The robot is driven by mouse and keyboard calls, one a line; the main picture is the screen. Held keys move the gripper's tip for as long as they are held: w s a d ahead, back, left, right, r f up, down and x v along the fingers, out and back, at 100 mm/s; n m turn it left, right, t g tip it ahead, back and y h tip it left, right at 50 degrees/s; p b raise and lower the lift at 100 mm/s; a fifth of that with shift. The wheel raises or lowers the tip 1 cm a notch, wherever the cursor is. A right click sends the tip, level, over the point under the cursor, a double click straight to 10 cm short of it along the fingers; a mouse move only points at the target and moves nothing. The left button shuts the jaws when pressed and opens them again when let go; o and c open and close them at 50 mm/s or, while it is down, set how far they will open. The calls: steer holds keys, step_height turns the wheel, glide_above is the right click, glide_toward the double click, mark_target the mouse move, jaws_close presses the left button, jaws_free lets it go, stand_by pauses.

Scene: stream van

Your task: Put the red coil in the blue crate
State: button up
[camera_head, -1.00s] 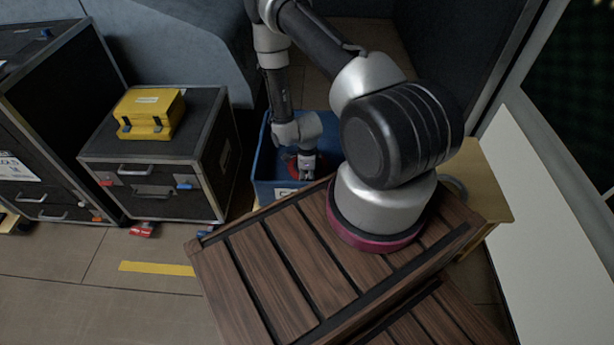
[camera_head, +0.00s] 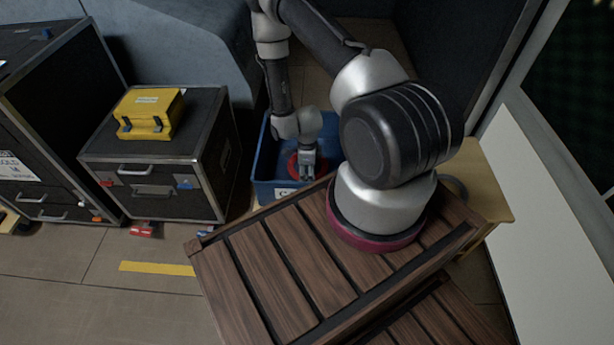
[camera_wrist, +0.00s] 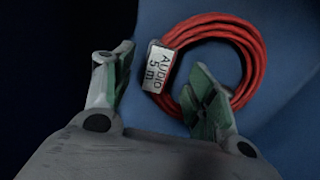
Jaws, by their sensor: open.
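The blue crate (camera_head: 268,187) stands on the floor behind the slatted wooden surface. The red coil (camera_wrist: 258,62) lies on the crate's blue bottom in the wrist view, with a white label reading "AUDIO 5 m" on its left side. Part of the coil (camera_head: 293,165) also shows inside the crate in the head view. My gripper (camera_wrist: 158,82) is open, with its fingers apart. I cannot tell whether the right finger touches the coil.
A dark case (camera_head: 205,150) with a yellow box (camera_head: 150,112) on top stands left of the crate. A larger dark case (camera_head: 50,120) is at far left. The slatted wooden surface (camera_head: 265,262) is in front, and a light wooden table (camera_head: 487,185) is at right.

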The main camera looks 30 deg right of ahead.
step_height(320, 180, up, 40)
steer(key=w+n+t, duration=0.2)
steer(key=n, duration=0.9)
steer(key=s+a+r+n+t, duration=0.2)
steer(key=s+r+n, duration=1.1)
steer(key=s+r, duration=0.6)
steer(key=shift+s+r+n, duration=0.35)
steer(key=shift+s+n, duration=0.05)
steer(key=shift+s, duration=0.35)
